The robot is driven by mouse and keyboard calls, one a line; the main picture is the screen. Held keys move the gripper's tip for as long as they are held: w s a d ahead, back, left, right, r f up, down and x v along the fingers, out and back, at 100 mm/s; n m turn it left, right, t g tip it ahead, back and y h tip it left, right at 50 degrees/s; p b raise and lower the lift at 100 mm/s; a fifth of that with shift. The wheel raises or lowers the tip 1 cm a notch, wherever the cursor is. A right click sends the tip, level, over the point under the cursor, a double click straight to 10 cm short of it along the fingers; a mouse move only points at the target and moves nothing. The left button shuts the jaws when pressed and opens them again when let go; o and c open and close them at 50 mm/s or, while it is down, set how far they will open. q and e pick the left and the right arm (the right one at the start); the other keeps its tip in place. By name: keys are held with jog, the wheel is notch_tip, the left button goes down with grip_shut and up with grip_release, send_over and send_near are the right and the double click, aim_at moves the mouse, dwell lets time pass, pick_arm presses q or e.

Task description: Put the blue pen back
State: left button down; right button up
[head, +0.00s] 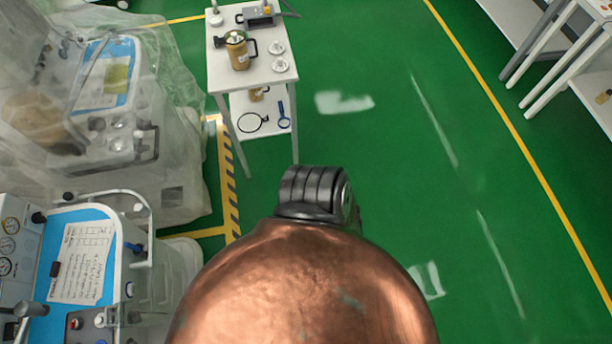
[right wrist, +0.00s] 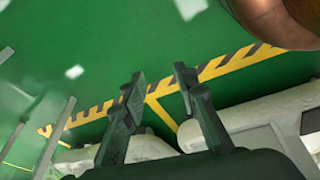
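A small blue object (head: 133,247) that looks like the blue pen lies at the right edge of the near cart's blue top (head: 112,215), beside a written sheet (head: 84,262). It is too small to be sure. My right gripper (right wrist: 160,82) shows only in the right wrist view. Its two dark fingers are apart with nothing between them, above the green floor and the yellow-black floor stripe. My left gripper is in neither view.
A plastic-draped machine (head: 170,180) stands behind the near cart. A white table (head: 262,70) holds a gold jug (head: 238,50); a blue-handled loop (head: 283,115) is on its lower shelf. White shelving (head: 565,50) stands at far right. The green floor between is clear.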

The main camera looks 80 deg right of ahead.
jog(key=s+a+f+g, duration=0.2)
jog(key=s+a+f, duration=0.1)
jog(key=s, duration=0.8)
jog(key=shift+g, duration=0.4)
